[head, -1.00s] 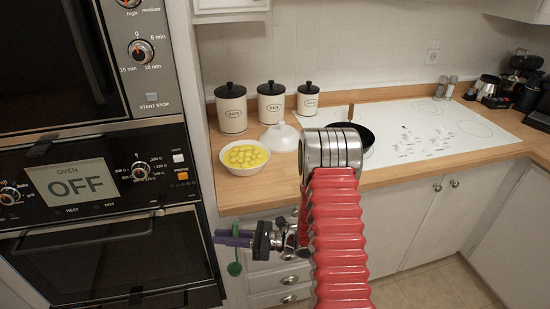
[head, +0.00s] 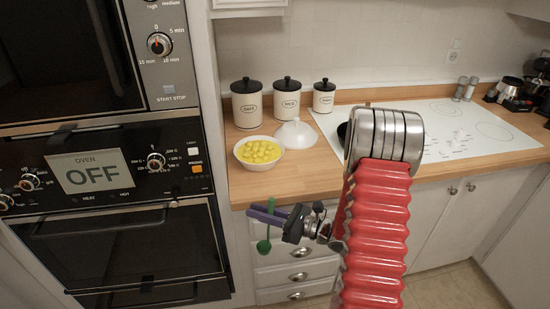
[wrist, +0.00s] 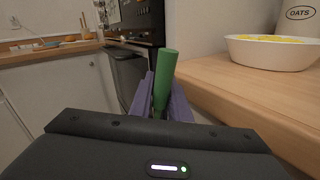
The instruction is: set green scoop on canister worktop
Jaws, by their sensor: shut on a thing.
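My gripper (head: 267,214) is shut on the green scoop (head: 264,246), whose round end hangs below the purple fingers in the head view. In the wrist view the scoop's green handle (wrist: 165,75) stands up between my gripper's purple fingers (wrist: 158,100). The canister worktop (head: 310,178) is wooden and lies behind and to the right of the gripper. The gripper is in front of the drawers, close to the worktop's front left edge and apart from it. Three white canisters with black lids (head: 287,100) stand at the back of the worktop.
A white bowl of yellow things (head: 259,154) sits near the worktop's left end. A white cone-shaped object (head: 295,135) stands beside it. The white cooktop (head: 450,130) lies to the right. Wall ovens (head: 110,190) stand to the left. The worktop's front strip is clear.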

